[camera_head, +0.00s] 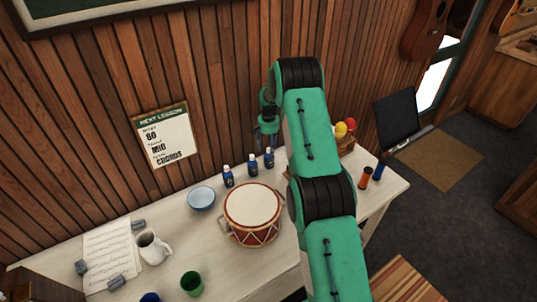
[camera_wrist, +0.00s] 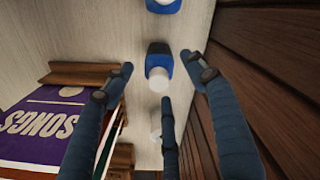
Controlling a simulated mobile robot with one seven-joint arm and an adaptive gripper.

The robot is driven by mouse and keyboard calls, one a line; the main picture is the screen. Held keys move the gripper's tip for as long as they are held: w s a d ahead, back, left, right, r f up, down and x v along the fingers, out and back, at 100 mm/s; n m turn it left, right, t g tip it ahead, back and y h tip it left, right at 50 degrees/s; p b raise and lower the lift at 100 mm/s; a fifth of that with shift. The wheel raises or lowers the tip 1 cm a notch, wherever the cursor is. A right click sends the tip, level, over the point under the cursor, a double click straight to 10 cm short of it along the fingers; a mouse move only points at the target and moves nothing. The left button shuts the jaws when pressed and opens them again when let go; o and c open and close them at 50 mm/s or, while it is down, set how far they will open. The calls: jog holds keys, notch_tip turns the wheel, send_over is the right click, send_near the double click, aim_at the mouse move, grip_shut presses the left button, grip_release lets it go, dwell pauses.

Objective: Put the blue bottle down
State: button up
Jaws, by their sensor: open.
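Three blue bottles with white caps stand upright in a row on the white table by the wall: a left one (camera_head: 228,177), a middle one (camera_head: 252,166) and a right one (camera_head: 268,158). My gripper (camera_head: 267,143) is above the right end of this row, pointing down. In the wrist view, my gripper (camera_wrist: 167,80) has its fingers spread and empty. One blue bottle (camera_wrist: 158,62) shows beyond and between the fingertips, apart from them. Another blue bottle (camera_wrist: 163,5) is cut by the top edge. Which of the three these are, I cannot tell.
A red drum (camera_head: 252,215) and a blue bowl (camera_head: 201,197) stand in front of the bottles. The plank wall (camera_wrist: 265,60) is close beside the gripper. A white mug (camera_head: 152,248) and green cup (camera_head: 192,284) stand further left.

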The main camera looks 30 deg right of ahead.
jog(key=shift+r, duration=2.9)
